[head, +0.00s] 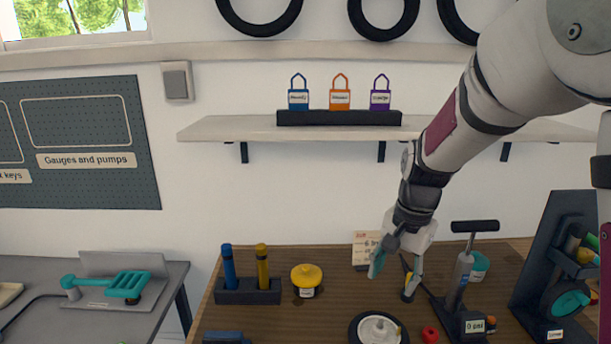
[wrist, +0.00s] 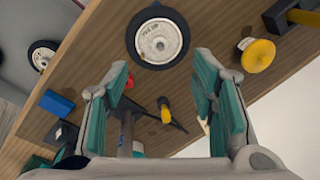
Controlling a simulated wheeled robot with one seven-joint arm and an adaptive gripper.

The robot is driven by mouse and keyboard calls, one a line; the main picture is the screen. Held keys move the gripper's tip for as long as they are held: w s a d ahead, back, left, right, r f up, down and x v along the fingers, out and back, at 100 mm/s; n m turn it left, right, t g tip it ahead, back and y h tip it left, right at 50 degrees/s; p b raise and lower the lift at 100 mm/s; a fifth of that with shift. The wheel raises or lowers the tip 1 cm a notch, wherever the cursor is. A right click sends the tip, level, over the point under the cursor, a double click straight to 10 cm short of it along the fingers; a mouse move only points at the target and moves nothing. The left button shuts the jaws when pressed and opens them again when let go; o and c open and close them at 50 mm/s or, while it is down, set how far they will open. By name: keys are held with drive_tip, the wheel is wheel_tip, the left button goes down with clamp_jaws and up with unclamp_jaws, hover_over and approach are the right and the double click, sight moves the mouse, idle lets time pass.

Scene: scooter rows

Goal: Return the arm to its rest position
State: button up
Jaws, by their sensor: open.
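My gripper (head: 396,266) hangs above the right part of the wooden workbench (head: 318,300), with its fingers pointing down. In the wrist view my gripper (wrist: 164,100) has its two teal-padded fingers wide apart with nothing held between them. Under the gap lies a small dark tool with a yellow part (wrist: 165,112), apart from the fingers. My arm reaches in from the upper right of the head view, in front of the wall shelf.
A floor pump (head: 462,280) stands right of the gripper, beside a dark upright rack (head: 540,275). A wheel (head: 380,329), a red piece (head: 430,334) and a yellow-lidded jar (head: 306,279) are on the bench. Several coloured padlocks (head: 340,97) stand on the shelf (head: 235,128).

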drive_tip(key=s+r+n+t, duration=0.1)
drive_tip(key=s+r+n, duration=0.2)
drive_tip(key=s, duration=0.4)
drive_tip(key=s+r+n+t, duration=0.2)
drive_tip(key=s+r+n, duration=0.1)
drive_tip(key=s+r, duration=0.2)
drive_tip(key=s+r+n+t+b, duration=0.1)
drive_tip(key=s+r+n, duration=0.1)
drive_tip(key=s, duration=0.7)
drive_tip(key=shift+s+d+r+n+t+h, duration=0.15)
drive_tip(key=shift+d+r+n+t+h, duration=0.2)
drive_tip(key=shift+r, duration=0.55)
